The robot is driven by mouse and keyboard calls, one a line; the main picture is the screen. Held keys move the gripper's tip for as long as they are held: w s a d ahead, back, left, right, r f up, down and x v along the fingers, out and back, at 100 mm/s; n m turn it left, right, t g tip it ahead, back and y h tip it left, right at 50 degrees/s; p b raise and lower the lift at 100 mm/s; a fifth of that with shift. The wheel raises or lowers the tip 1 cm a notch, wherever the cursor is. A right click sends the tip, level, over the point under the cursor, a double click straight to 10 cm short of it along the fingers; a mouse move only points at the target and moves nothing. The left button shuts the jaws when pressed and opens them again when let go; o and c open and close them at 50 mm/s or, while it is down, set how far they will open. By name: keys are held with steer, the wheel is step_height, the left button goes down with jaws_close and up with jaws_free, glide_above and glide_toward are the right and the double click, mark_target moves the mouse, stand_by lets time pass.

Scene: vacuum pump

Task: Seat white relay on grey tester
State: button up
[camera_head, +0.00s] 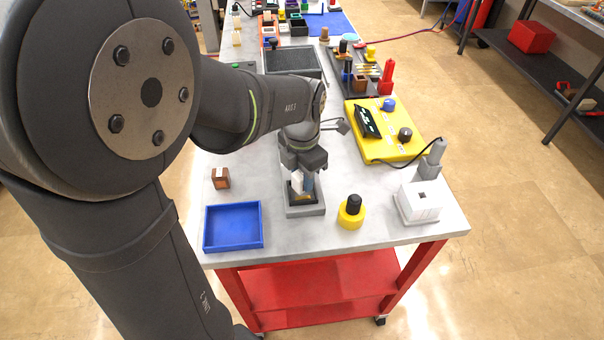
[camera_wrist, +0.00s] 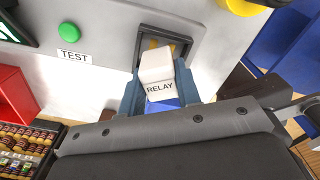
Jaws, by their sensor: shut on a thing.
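The white relay (camera_wrist: 157,70), labelled RELAY, has a blue lower part. My gripper (camera_wrist: 158,92) is shut on it, with one blue-grey finger on each side. In the wrist view the relay overlaps a dark-framed recess with yellow strips (camera_wrist: 177,46) in a grey panel (camera_wrist: 110,30). That panel has a green button and a TEST label. In the head view the relay (camera_head: 297,183) is at my gripper (camera_head: 303,178), over the grey tester (camera_head: 305,211) near the table's front. I cannot tell whether the relay touches the tester; its lower end is hidden.
A blue tray (camera_head: 233,246) and a small brown block (camera_head: 220,178) lie left of the tester. A yellow-based black knob (camera_head: 352,211) and a white box (camera_head: 419,203) stand right. A yellow device (camera_head: 385,130) with a cable is behind. Bare tabletop separates them.

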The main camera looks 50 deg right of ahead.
steer(key=shift+f, duration=1)
stand_by(0.9)
steer(key=o, duration=1.1)
steer(key=shift+r, duration=4.5)
steer(key=shift+f, duration=3.45)
steer(key=shift+r, duration=0.1)
